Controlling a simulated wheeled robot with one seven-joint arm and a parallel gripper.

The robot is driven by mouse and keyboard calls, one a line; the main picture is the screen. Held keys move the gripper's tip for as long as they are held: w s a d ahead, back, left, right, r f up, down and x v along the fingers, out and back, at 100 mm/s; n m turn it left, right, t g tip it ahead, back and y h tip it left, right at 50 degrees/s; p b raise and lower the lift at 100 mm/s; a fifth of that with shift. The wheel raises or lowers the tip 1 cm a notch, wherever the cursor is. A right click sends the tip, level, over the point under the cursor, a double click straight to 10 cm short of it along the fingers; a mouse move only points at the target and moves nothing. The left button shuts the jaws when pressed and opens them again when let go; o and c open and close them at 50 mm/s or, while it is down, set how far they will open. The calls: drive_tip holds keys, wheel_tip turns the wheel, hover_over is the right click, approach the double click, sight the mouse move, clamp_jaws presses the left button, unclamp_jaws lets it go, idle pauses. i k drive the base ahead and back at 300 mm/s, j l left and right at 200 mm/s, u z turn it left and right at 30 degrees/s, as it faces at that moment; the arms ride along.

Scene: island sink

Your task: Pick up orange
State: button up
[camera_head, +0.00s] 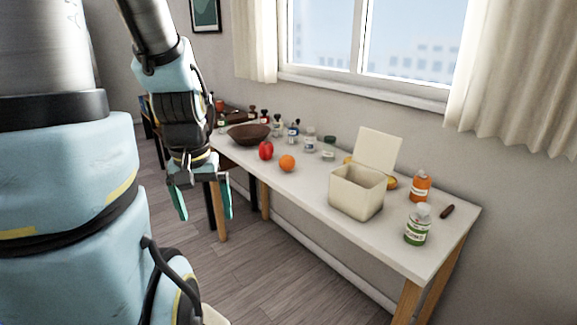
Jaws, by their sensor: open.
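The orange (287,163) is a small round fruit on the white table, towards its left part and near the front edge. A red fruit, perhaps an apple or a pepper, (266,150) sits just to its left, with a small gap between them. My gripper (203,203) hangs in front of the table's left end, pointing down, left of the orange in the picture. Its two green fingers are wide apart with nothing between them. The orange is fully in view and apart from the gripper.
A brown bowl (249,134) stands behind the red fruit. Several jars and bottles line the back of the white table (300,182). An open cream box (357,192) stands right of the orange. An orange bottle (420,186) and a green-labelled bottle (417,225) are at the right end.

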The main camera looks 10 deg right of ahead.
sight(287, 162)
drive_tip(key=i+j+z, duration=0.35)
drive_tip(key=i, duration=0.3)
drive_tip(key=i+j+z, duration=0.35)
drive_tip(key=i+j, duration=0.25)
drive_tip(key=i+j+z, duration=0.4)
drive_tip(key=j, duration=0.45)
drive_tip(key=i+l, duration=0.05)
drive_tip(key=i, duration=0.05)
